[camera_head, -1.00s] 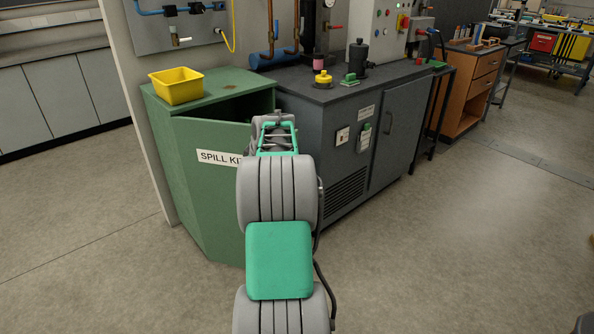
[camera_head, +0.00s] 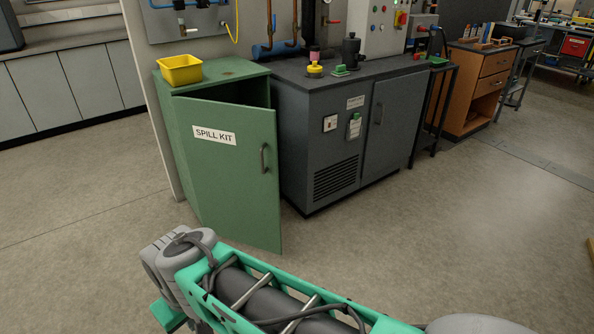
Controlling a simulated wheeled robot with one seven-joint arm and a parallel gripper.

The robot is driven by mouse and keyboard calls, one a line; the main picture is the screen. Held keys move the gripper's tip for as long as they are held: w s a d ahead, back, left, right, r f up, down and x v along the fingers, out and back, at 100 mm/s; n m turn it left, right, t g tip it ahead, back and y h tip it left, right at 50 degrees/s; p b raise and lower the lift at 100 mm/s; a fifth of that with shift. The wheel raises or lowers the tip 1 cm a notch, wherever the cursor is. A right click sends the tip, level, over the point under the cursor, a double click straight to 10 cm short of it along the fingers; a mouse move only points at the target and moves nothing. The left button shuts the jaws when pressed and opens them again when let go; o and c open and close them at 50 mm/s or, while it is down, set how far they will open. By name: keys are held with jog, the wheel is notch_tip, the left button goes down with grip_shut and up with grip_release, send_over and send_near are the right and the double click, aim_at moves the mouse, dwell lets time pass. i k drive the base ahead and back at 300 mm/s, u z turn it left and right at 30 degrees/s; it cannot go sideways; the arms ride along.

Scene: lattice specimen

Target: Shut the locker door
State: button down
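The green locker (camera_head: 176,137), labelled "SPILL KIT", stands left of the grey cabinet. Its door (camera_head: 230,185) is hinged on the left and stands partly open, with a dark gap along its top. The door's handle (camera_head: 264,158) is near its right edge, toward the grey cabinet. My green and grey arm lies across the bottom of the view, in front of the locker and apart from the door. I cannot make out my gripper's fingers in this view.
A yellow bin (camera_head: 181,70) sits on the locker top. The grey cabinet (camera_head: 305,165) stands close on the right, with a pump and knobs on top. A wooden drawer unit (camera_head: 482,80) is farther right. The floor (camera_head: 400,230) in front and to the right is clear.

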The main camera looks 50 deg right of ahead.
aim_at(230, 150)
jog(key=u, duration=0.2)
jog(key=k, duration=0.3)
jog(key=z, duration=1.05)
jog(key=i, duration=0.8)
jog(key=u, duration=0.55)
jog(key=i, duration=0.65)
jog(key=u, duration=0.7)
